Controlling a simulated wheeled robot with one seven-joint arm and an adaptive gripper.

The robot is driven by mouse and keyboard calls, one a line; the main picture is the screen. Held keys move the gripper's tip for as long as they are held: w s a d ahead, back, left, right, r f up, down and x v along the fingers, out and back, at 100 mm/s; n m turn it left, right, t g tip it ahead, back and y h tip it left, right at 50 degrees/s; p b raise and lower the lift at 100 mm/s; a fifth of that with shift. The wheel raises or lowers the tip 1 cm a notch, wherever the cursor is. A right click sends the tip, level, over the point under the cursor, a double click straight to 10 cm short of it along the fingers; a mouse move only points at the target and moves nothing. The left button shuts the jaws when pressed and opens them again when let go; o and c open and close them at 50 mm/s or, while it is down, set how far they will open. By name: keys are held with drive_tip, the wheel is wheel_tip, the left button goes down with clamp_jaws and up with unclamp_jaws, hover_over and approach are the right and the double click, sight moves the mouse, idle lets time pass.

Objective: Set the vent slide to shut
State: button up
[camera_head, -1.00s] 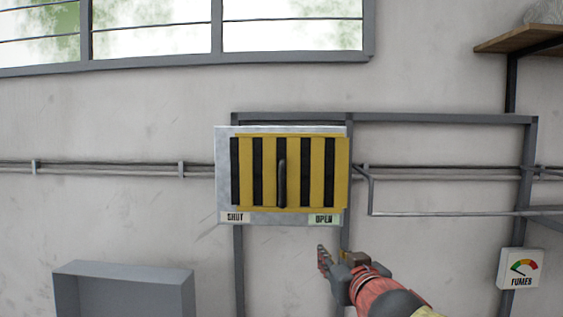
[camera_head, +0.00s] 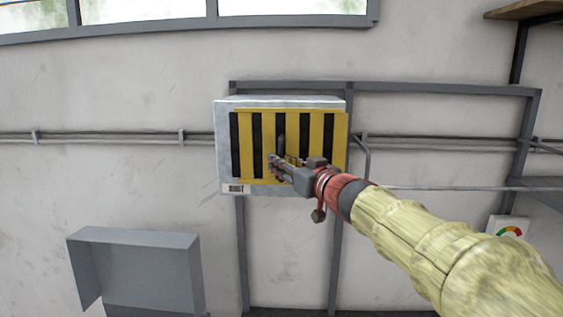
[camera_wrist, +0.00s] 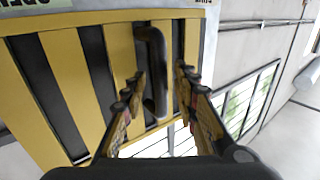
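The vent is a pale metal plate (camera_head: 223,150) on the wall with a yellow slide (camera_head: 315,150) showing black slots. The slide sits toward the plate's right side, slightly past its right edge. Its black upright handle (camera_head: 281,143) is near the middle, partly hidden by my gripper (camera_head: 275,164). In the wrist view, my gripper (camera_wrist: 160,74) is open, with the handle (camera_wrist: 152,60) appearing between the fingertips, closer to the left finger. Contact cannot be told. The SHUT label (camera_head: 236,188) is at lower left; my arm hides the OPEN label in the head view.
A grey frame (camera_head: 440,87) and thin pipes (camera_head: 110,136) run along the wall around the vent. A grey box (camera_head: 135,242) stands out at lower left. A fumes gauge (camera_head: 508,229) is at right, partly behind my arm. A shelf (camera_head: 520,10) is at upper right.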

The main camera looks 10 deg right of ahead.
drive_tip(key=shift+w+a, duration=0.2)
drive_tip(key=shift+w, duration=0.35)
drive_tip(key=c, duration=0.4)
drive_tip(key=c, duration=0.3)
clamp_jaws()
